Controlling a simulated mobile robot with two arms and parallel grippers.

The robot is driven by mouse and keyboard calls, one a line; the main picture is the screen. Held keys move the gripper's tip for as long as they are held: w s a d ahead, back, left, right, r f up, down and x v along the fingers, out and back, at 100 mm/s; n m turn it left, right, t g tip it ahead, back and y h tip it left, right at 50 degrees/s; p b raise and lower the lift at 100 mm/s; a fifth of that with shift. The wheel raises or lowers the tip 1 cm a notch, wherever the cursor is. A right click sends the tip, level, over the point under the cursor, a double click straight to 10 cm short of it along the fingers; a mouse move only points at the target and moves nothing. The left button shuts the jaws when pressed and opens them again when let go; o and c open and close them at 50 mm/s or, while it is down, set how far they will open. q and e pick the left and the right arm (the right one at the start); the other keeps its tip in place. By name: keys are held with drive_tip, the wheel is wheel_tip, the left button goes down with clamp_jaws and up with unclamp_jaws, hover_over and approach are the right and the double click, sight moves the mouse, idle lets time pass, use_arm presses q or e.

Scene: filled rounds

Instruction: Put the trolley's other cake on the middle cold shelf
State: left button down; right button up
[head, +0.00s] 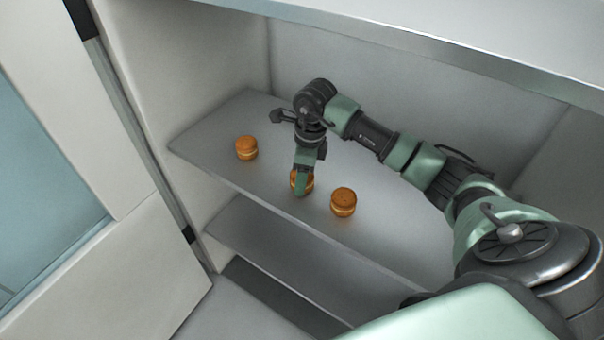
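Three small round orange-brown cakes with a pale filling band are on a grey shelf (215,126) inside an open white cabinet. One cake (246,148) stands at the left, one (343,201) at the right front. The cake between them (309,183) is partly hidden by my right gripper (303,183), which points down over it from the right. One green finger covers the cake's front, so I cannot tell whether the fingers are closed on it, or whether it rests on the shelf. My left gripper and the trolley are not in view.
A lower shelf (262,237) lies below, with a dark surface (265,285) beneath it. The cabinet top edge (440,45) overhangs the arm. The open door (60,130) stands at the left. Bare shelf shows behind and left of the cakes.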

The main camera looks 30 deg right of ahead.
drive_tip(key=shift+f, duration=0.35)
drive_tip(key=o, duration=0.9)
drive_tip(key=shift+c, duration=0.2)
drive_tip(key=shift+r, duration=0.45)
wheel_tip(320, 180, up, 11)
drive_tip(key=s+d+b, duration=0.1)
drive_tip(key=b, duration=0.2)
drive_tip(key=shift+r, duration=0.2)
drive_tip(key=shift+f, duration=0.1)
